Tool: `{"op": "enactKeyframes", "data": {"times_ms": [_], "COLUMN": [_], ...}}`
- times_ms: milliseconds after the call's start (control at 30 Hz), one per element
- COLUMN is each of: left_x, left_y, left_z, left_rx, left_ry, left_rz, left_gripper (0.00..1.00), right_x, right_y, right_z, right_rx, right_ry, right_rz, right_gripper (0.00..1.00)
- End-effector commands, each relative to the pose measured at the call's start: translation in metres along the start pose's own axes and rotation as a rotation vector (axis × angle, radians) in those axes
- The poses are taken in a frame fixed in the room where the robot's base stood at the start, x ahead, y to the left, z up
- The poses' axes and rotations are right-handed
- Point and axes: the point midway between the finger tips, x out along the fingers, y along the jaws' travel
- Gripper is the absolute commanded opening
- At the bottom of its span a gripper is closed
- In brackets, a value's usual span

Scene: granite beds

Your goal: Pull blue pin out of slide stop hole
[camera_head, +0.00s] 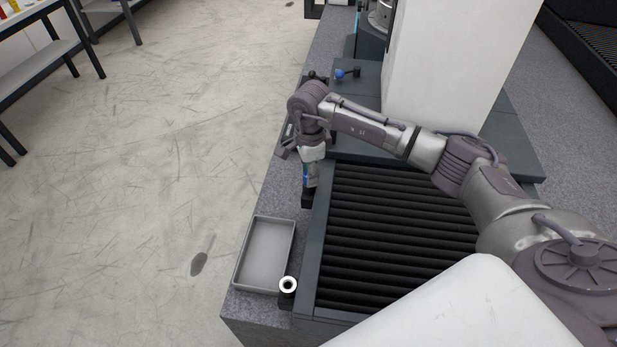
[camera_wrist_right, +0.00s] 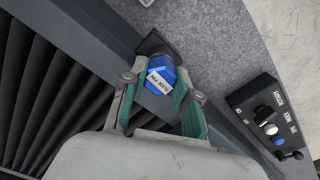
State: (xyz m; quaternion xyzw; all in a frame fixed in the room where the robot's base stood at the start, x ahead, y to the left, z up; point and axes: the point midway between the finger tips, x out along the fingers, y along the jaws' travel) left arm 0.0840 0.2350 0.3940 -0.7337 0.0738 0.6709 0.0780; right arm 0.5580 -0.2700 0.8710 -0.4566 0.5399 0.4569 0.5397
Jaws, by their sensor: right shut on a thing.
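The blue pin (camera_wrist_right: 158,76) has a faceted blue head with a white printed label. In the right wrist view it sits between the green-edged fingers of my right gripper (camera_wrist_right: 158,98), which is shut on it. A black block (camera_wrist_right: 157,44) is right beyond the head; the pin's shank and any hole are hidden, so I cannot tell how deep it sits. In the head view my right gripper (camera_head: 305,181) points down at the black block (camera_head: 307,200) on the bed's left edge, with a little blue showing. My left gripper is not in view.
Black ribbed bellows (camera_head: 400,235) lie right of the gripper. A grey tray (camera_head: 241,272) and a black post with a white ring (camera_head: 288,285) are nearer. A blue-knobbed lever (camera_head: 341,73) is farther back. A black switch box (camera_wrist_right: 262,110) sits right in the wrist view.

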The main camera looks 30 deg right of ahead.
Motion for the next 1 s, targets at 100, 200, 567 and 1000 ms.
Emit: {"op": "enactKeyframes", "data": {"times_ms": [100,200,567,1000], "left_x": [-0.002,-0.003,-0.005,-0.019], "left_y": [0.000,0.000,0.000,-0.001], "left_z": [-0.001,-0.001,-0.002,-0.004], "left_rx": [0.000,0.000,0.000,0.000], "left_ry": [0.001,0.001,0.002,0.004], "left_rz": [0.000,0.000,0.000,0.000], "left_gripper": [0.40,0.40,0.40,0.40], "right_x": [-0.003,-0.006,-0.013,-0.035], "right_y": [0.000,0.000,0.000,0.000], "right_z": [0.000,0.000,0.000,0.000], "right_rx": [0.000,0.000,0.000,0.000], "right_ry": [0.000,0.000,0.000,0.001], "right_rz": [-0.001,-0.001,-0.001,-0.001], "right_gripper": [0.00,0.00,0.00,0.00]}}
